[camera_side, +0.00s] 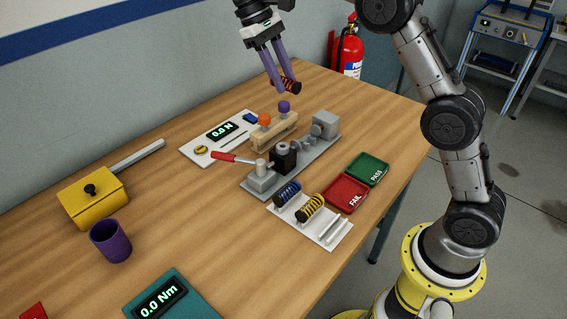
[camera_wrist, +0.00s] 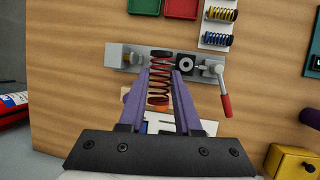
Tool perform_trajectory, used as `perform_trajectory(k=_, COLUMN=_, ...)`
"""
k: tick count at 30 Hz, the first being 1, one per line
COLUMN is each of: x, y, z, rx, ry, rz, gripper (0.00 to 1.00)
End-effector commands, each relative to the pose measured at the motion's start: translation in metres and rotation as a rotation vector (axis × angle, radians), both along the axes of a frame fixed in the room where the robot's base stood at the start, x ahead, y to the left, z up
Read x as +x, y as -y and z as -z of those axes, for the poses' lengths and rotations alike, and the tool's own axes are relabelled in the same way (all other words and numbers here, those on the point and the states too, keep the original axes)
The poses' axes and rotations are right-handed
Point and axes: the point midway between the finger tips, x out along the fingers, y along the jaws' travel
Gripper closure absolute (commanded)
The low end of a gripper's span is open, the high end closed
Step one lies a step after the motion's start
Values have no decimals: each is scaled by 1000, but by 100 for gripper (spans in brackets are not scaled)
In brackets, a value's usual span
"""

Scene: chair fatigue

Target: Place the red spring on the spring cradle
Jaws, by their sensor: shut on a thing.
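My gripper (camera_side: 280,84) is shut on the red spring (camera_side: 292,87), high above the table near the back edge. In the wrist view the red spring (camera_wrist: 160,88) sits between the two purple fingers of my gripper (camera_wrist: 164,76), its coils pointing lengthwise up the picture. A white rack (camera_side: 335,236), which looks like the spring cradle, lies at the table's front; it holds a blue spring (camera_side: 287,193) and a yellow spring (camera_side: 311,208), with a bare pair of rails at its right end. The rack (camera_wrist: 217,40) is at the top right in the wrist view, its end cut off.
A grey fixture (camera_side: 323,151) with a red-handled lever (camera_side: 232,158) stands between my gripper and the rack. Beside the rack lie a red FAIL tray (camera_side: 346,193) and a green PASS tray (camera_side: 368,168). A wooden stand with knobs (camera_side: 276,132) is behind the fixture.

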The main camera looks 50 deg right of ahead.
Motion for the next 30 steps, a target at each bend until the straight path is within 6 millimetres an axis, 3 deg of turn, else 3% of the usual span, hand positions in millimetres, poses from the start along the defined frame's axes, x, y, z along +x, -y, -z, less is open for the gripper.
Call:
perform_trajectory(k=11, x=3, y=-2, z=4, rx=2, ry=0, rz=84, gripper=100)
perform_trajectory(k=17, x=-14, y=-11, z=24, rx=1, ry=0, rz=268, gripper=100)
perform_trajectory(k=23, x=-58, y=-11, z=25, rx=2, ry=2, rz=529, gripper=100)
perform_trajectory(k=30, x=-130, y=-7, z=18, rx=2, ry=4, rz=876, gripper=100)
